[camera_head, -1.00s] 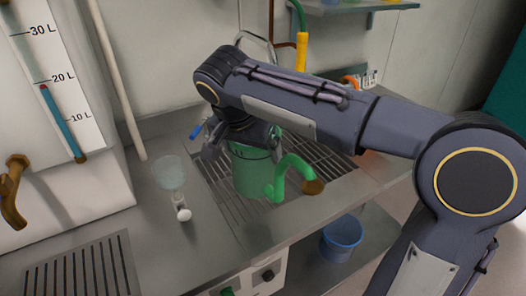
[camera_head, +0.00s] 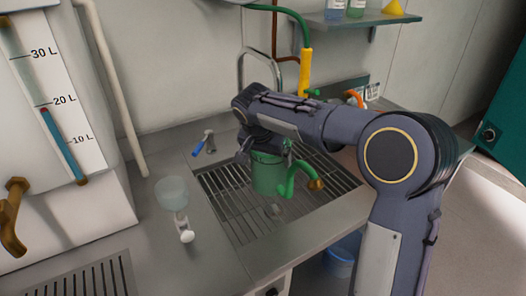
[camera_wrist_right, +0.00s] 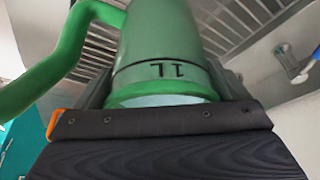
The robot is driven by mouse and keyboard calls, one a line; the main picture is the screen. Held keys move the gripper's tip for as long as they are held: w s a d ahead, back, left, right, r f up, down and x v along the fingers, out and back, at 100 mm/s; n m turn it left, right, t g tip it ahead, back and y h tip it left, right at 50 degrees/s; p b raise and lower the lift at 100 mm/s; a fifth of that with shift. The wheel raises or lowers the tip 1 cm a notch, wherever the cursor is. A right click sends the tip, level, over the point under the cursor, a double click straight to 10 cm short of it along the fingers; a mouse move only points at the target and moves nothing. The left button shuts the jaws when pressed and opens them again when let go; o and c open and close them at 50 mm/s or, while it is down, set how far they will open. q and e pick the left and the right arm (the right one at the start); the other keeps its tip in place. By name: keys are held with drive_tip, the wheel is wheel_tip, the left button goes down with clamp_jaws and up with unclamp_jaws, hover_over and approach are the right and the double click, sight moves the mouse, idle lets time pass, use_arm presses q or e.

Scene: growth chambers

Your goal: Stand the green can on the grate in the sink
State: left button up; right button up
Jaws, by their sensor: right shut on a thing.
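The green can (camera_head: 268,176), with a curved green spout ending in a brown tip, is upright over the sink grate (camera_head: 232,196). My right gripper (camera_head: 262,150) reaches down from above and is shut on the can near its top. In the right wrist view the can (camera_wrist_right: 165,45) fills the space between the fingers, with a "1L" mark showing. The grate's bars (camera_wrist_right: 235,22) lie beyond it. I cannot tell whether the can's base touches the grate. My left gripper is not in view.
A blue bucket (camera_head: 342,252) sits below the counter.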

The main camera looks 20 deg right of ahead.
sight(268, 166)
drive_tip(key=shift+w+d+f, duration=0.35)
drive_tip(key=shift+w+f, duration=0.1)
drive_tip(key=shift+f, duration=0.1)
drive_tip(key=shift+w+d+f, duration=0.1)
drive_tip(key=shift+w+f, duration=0.05)
drive_tip(key=shift+f, duration=1.7)
drive_tip(key=o, duration=1.7)
drive_tip(key=shift+f, duration=0.1)
drive_tip(key=v, duration=1.2)
drive_tip(key=shift+s, duration=0.2)
